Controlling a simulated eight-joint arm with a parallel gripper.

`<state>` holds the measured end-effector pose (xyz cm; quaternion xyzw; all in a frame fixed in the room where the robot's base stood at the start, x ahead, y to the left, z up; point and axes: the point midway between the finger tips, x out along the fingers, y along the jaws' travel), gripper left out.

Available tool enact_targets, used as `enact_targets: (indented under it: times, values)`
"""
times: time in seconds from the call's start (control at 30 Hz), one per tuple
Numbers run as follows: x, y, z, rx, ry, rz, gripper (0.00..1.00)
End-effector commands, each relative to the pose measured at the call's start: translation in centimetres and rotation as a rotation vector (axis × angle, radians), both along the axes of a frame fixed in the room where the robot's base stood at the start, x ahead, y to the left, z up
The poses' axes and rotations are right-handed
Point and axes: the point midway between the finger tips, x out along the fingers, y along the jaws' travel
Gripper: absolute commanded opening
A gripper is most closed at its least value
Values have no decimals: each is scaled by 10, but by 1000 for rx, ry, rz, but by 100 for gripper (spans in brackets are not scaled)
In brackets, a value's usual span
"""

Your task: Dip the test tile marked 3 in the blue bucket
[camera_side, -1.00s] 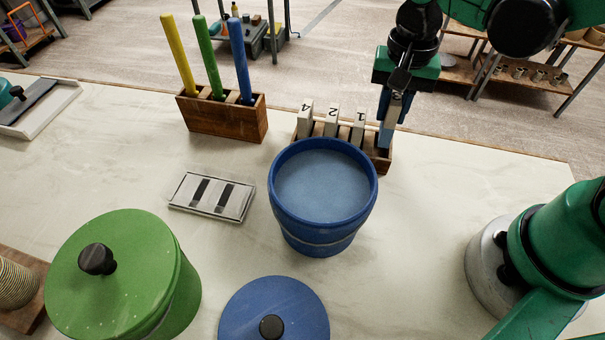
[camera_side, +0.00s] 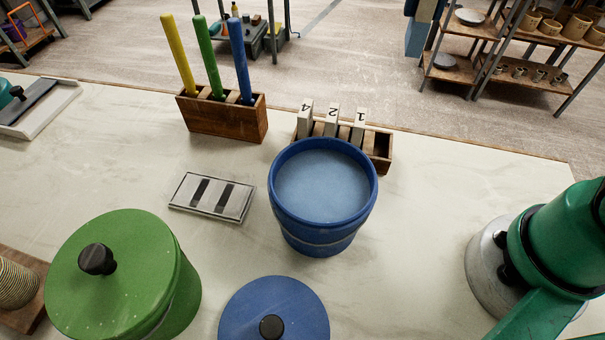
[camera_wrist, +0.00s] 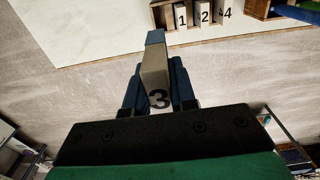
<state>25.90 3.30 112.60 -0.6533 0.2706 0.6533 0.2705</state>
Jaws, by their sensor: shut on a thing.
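The test tile marked 3 (camera_wrist: 154,65) is pale with a blue far end, and its black 3 faces the wrist camera. My gripper (camera_wrist: 157,88) is shut on it, with a dark blue finger on each side. The blue bucket (camera_side: 318,234) stands open mid-table, filled with pale blue liquid (camera_side: 322,185).
A wooden rack (camera_side: 383,150) behind the bucket holds tiles 4, 2 and 1; its right slot is empty. A blue lid (camera_side: 290,300) and a lidded green bucket (camera_side: 150,245) stand in front. A wooden holder (camera_side: 225,120) has three coloured sticks. A striped plate (camera_side: 213,197) lies left.

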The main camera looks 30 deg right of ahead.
Motion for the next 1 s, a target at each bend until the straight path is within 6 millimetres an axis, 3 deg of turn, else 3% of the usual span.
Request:
enact_targets:
  times: [0.47,0.57,0.8,1.0]
  values:
    - [0,7,-2,0,0,24,0]
    - [0,28,-9,0,0,95,0]
    - [-20,104,-33,-1,-1,356,0]
    - [-41,142,-46,-1,-1,497,0]
